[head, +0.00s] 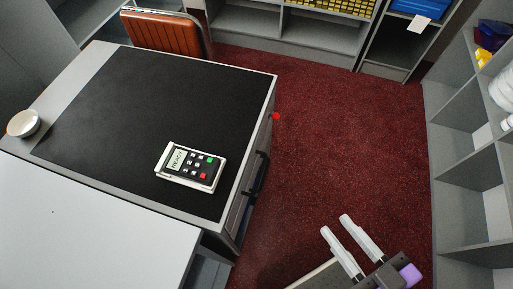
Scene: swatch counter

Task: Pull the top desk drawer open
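The grey desk (90,62) with a black top stands at the left. Its drawer fronts (240,205) face right and show at a steep angle. Dark bar handles (258,172) stick out from them, overlapping in this view. The top drawer looks flush with the desk side, though the angle hides much of its front. My gripper (336,224) is at the lower right, over the red carpet. Its two white fingers are apart with nothing between them. It is right of the handles and clear of them.
A red dot (276,116) shows at the desk's right edge. A card terminal (189,167) and a round whitish dish (23,124) sit on the desk. An orange-brown chair (160,32) stands behind. Grey shelves (440,130) line the right. Carpet (345,135) between is clear.

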